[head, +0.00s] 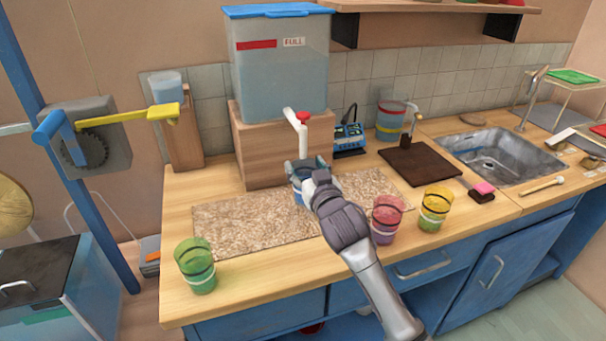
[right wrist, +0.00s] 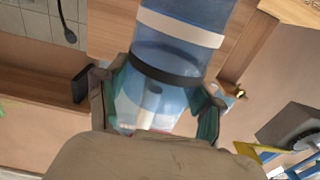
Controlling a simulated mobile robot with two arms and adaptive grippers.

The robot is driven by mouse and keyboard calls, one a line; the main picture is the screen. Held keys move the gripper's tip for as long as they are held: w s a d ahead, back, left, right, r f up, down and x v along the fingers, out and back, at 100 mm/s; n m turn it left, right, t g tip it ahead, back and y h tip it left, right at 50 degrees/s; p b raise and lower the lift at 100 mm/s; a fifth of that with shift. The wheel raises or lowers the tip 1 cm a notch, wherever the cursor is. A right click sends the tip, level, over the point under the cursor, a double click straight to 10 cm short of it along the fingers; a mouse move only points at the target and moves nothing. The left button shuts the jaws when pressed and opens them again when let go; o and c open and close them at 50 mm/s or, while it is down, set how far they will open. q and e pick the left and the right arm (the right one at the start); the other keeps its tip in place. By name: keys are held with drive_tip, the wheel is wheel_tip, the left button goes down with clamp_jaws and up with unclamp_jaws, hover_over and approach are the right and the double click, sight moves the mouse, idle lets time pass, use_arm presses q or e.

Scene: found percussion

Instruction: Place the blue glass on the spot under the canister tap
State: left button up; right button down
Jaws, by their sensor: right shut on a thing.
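The blue glass (head: 298,195) is mostly hidden behind my right gripper (head: 306,172) in the head view, under the tap. In the right wrist view the see-through blue glass (right wrist: 180,28), with a white and a black band, sits between the two fingers, which are shut on it. The canister (head: 280,70) is a large clear box with a blue lid and a "FULL" label, on a wooden block. Its white tap (head: 300,130) with a red knob hangs just above my gripper. The spot under the tap is hidden. My left gripper is not in view.
A speckled mat (head: 245,222) covers the counter below the block. A green glass (head: 196,266), a pink glass (head: 387,220) and a yellow glass (head: 435,208) stand near the front edge. A dark board (head: 420,163) and a sink (head: 490,153) are at the right.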

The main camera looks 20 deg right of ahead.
drive_tip(key=shift+w, duration=0.85)
drive_tip(key=shift+f, duration=1.7)
drive_tip(key=shift+f, duration=0.1)
drive_tip(key=shift+c, duration=0.8)
unclamp_jaws()
drive_tip(key=s, duration=1.2)
drive_tip(key=shift+d+b, duration=0.15)
drive_tip(key=shift+b, duration=0.15)
